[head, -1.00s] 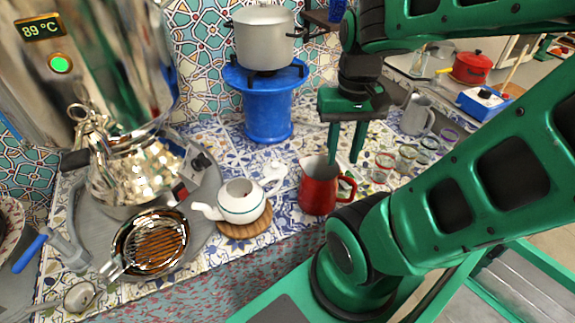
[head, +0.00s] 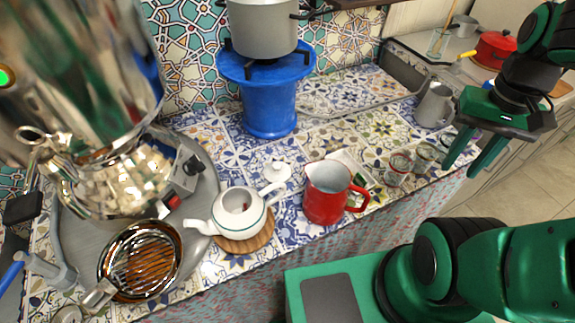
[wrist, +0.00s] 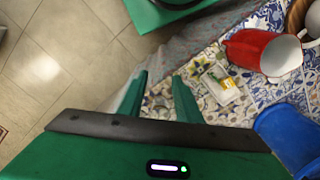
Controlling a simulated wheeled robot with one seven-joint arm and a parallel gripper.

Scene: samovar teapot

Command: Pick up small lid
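The small white lid (head: 277,173) lies on the patterned tile counter just behind and right of the white teapot. The teapot (head: 236,212) stands open-topped on a round wooden coaster (head: 246,243). My gripper (head: 457,170) is open and empty at the right, by the counter's front edge, well away from the lid. In the wrist view my two fingers (wrist: 159,76) are apart with nothing between them, pointing toward the counter edge and floor. I cannot make out the lid in the wrist view.
A red pitcher (head: 328,193) stands right of the lid, with a small white tray (head: 343,158) behind it. Glass cups (head: 398,168) and a grey jug (head: 434,106) are farther right. A blue stand (head: 270,105) bears a pot behind. The large samovar (head: 85,90) fills the left.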

